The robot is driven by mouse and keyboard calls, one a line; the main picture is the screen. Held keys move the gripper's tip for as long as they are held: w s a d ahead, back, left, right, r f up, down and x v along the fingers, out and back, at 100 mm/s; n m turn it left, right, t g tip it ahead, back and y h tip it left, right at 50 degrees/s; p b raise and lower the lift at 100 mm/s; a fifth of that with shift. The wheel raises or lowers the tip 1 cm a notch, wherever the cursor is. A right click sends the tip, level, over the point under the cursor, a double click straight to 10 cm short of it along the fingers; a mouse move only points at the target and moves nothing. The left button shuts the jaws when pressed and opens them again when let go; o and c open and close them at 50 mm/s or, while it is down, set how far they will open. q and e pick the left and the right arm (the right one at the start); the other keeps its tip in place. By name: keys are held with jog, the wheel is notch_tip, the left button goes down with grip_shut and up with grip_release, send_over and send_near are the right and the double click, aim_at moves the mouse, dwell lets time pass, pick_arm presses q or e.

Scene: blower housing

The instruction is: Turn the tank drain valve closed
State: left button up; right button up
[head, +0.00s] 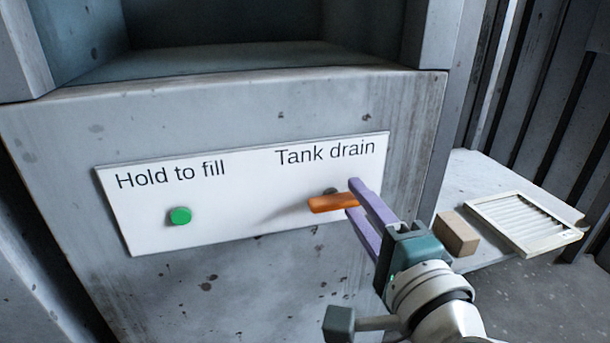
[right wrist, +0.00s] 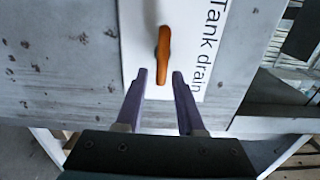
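The tank drain valve handle (head: 332,203) is an orange lever on a white panel, below the words "Tank drain". It lies roughly level, along the panel. My right gripper (head: 353,198) is open at the handle's right end. In the right wrist view the handle (right wrist: 163,50) points down between the tips of my right gripper (right wrist: 160,74), with a small gap on each side. The handle's mount is mostly hidden behind it. My left gripper is not in view.
A green button (head: 180,216) sits on the white panel (head: 240,215) under "Hold to fill". A low grey surface at right holds a brown block (head: 457,234) and a white louvred grille (head: 522,224). An open recess lies above the panel.

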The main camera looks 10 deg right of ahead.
jog(key=shift+o, duration=0.4)
jog(key=shift+s, duration=0.1)
jog(key=s+p, duration=0.3)
jog(key=s, duration=0.6)
jog(key=shift+s+d+p, duration=0.2)
jog(key=shift+s+p, duration=0.1)
jog(key=shift+s, duration=0.05)
